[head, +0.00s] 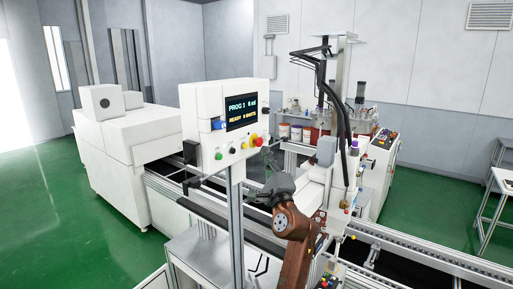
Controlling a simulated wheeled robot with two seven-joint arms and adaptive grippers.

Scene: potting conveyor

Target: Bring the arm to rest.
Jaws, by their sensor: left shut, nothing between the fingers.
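My left arm (293,232), brown with dark joints, rises from the bottom of the head view, right of the control panel's post. My left gripper (268,158), dark grey, is at its upper end, just right of the panel's lower edge and in front of the conveyor line. It is shut and holds nothing. The fingertips are small and partly lost against the machinery behind. My right gripper is not in view.
The white control panel (204,104) with a lit screen (241,113) stands on a post close left of my gripper. The dispensing machine (335,150) is to the right. The conveyor (405,252) crosses below.

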